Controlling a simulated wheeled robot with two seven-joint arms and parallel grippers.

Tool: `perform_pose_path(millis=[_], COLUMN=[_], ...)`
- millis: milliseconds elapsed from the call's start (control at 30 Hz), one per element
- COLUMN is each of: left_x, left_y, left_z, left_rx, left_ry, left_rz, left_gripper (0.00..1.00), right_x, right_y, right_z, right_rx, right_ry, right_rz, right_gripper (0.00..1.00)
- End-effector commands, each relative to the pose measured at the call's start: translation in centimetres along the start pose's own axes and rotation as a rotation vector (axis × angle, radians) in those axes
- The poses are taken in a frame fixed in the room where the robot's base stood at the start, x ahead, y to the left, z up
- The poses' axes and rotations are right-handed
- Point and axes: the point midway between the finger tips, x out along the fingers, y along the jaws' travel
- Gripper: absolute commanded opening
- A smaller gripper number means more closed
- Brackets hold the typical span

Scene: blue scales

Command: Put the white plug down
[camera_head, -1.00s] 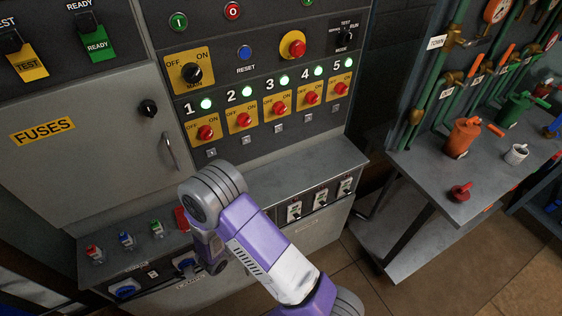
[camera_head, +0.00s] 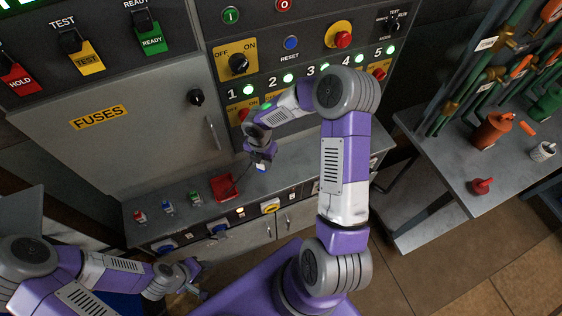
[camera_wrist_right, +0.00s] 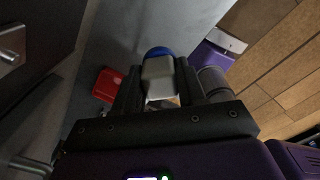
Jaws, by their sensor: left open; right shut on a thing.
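The white plug (camera_wrist_right: 157,76), a pale body with a blue end, is between the fingers of my right gripper (camera_wrist_right: 158,92) in the right wrist view. In the head view my right gripper (camera_head: 262,160) hangs above the grey shelf (camera_head: 262,186), to the right of and above a red tray (camera_head: 224,187). The plug's blue end (camera_head: 261,167) shows small below the fingers. The tray also shows at the left in the wrist view (camera_wrist_right: 107,85), apart from the plug. My left gripper (camera_head: 197,278) is open and empty at the lower left, in front of the cabinet.
Small red (camera_head: 140,216), blue (camera_head: 168,208) and green (camera_head: 195,199) capped pieces stand on the shelf left of the tray. Blue sockets (camera_head: 218,229) and a yellow socket (camera_head: 270,206) line the front below. The switch panel (camera_head: 300,60) rises close behind my right arm.

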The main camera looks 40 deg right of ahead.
Motion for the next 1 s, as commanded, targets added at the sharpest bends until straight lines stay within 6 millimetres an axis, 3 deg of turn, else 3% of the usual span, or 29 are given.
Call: perform_pose_path(millis=[200, 467, 600, 967, 1000], left_x=[0.8, 1.0, 1.4, 1.5, 1.5], left_y=[-0.3, -0.4, -0.5, -0.6, -0.6], left_z=[0.0, 0.0, -0.1, -0.1, -0.1], left_rx=[0.000, 0.000, 0.000, 0.000, 0.000], left_ry=[-0.001, 0.000, 0.000, 0.000, 0.000], left_rz=[0.000, 0.000, 0.000, 0.000, 0.000], left_gripper=[0.43, 0.43, 0.43, 0.43, 0.43], right_x=[4.4, 6.5, 8.7, 9.3, 9.3], right_y=[-0.1, -0.1, -0.1, -0.1, -0.1], right_z=[-0.1, -0.1, -0.1, 0.0, 0.0], right_rx=[-0.003, -0.003, -0.004, -0.003, -0.003], right_ry=[0.003, 0.001, 0.002, -0.001, 0.000], right_rz=[-0.004, -0.004, -0.005, -0.003, -0.003], right_gripper=[0.00, 0.00, 0.00, 0.00, 0.43])
